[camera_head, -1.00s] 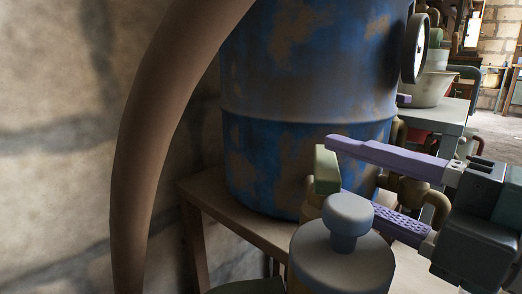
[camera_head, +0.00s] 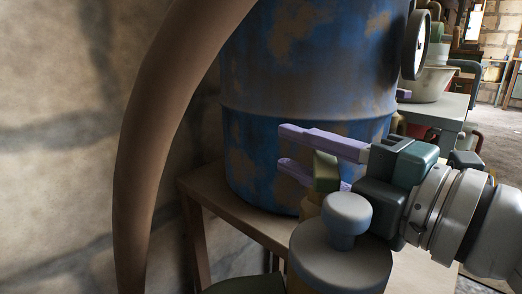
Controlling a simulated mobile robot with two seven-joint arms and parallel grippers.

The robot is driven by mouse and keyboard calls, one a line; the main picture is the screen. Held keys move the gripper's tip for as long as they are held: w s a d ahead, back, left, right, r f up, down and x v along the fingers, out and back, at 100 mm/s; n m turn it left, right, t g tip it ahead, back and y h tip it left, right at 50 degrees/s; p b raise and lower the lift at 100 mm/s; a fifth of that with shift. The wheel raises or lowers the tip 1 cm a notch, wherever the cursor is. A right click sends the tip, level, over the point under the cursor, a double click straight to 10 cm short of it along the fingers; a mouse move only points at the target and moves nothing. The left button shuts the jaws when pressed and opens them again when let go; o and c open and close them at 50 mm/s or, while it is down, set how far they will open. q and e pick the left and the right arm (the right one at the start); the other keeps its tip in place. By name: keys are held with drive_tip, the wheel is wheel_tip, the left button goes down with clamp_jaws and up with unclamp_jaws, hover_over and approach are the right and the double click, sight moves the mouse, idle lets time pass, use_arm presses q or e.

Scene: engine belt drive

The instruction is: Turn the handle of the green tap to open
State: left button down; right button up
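The green tap handle (camera_head: 326,172) is a small block standing up in front of the blue rusty barrel (camera_head: 305,85), low right of centre. The rest of the tap is mostly hidden behind a grey knobbed lid. My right gripper (camera_head: 281,150) comes in from the right with two purple fingers. The fingers are apart, one above the other in the picture, and reach left past the handle. The handle overlaps the space between them; I cannot tell whether they touch it. My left gripper is not in view.
The grey knobbed lid (camera_head: 341,258) stands close in front of the handle. The barrel rests on a wooden stand (camera_head: 207,190). A thick brown curved tube (camera_head: 140,160) crosses the left side before a block wall. A round gauge (camera_head: 415,45) is at upper right.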

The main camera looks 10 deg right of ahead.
clamp_jaws()
drive_tip(key=shift+y, duration=0.3)
drive_tip(key=shift+s+a+n+g+y+b, duration=0.2)
drive_tip(key=shift+n+g+y+b, duration=0.1)
drive_tip(key=shift+n+g+y, duration=0.45)
drive_tip(key=shift+o, duration=1.4)
unclamp_jaws()
drive_tip(key=shift+d, duration=0.1)
